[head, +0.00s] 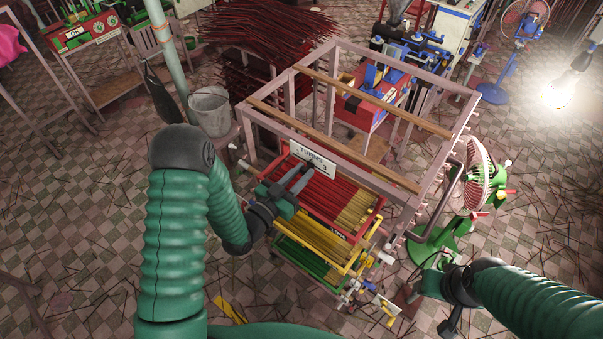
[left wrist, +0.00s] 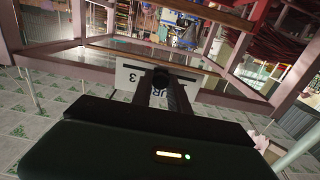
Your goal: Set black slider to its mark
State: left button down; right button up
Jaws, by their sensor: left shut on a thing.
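A white sign (head: 313,159) reading "TURNS" with a 3 at its right end is fixed to the front of the pink frame. It also shows upside down in the left wrist view (left wrist: 128,77). My left gripper (head: 303,173) is at the sign's lower edge. In the left wrist view its two dark fingers (left wrist: 163,84) are shut on the small black slider (left wrist: 161,74), in front of the sign. The fingers mostly hide the slider, and I cannot make out its mark. My right gripper (head: 450,322) hangs at the lower right, away from the sign; its jaws are unclear.
Below the sign are stacked trays of red (head: 325,190), yellow (head: 315,235) and green sticks. A pink-and-green fan (head: 480,178) stands right of the frame. A grey bucket (head: 210,110) stands to the left. Sticks litter the tiled floor.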

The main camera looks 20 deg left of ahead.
aim_at(296, 155)
pick_arm(q)
jog(key=shift+f, duration=0.2)
dwell(0.6)
jog(key=a, duration=0.1)
jog(key=w+a+b, duration=0.1)
jog(key=a, duration=0.2)
jog(key=shift+w+a, duration=0.25)
jog(key=shift+a, duration=0.1)
jog(key=c, duration=1.5)
grip_release()
jog(key=shift+r, duration=0.1)
jog(key=shift+o, duration=1.1)
jog(key=shift+a, duration=0.3)
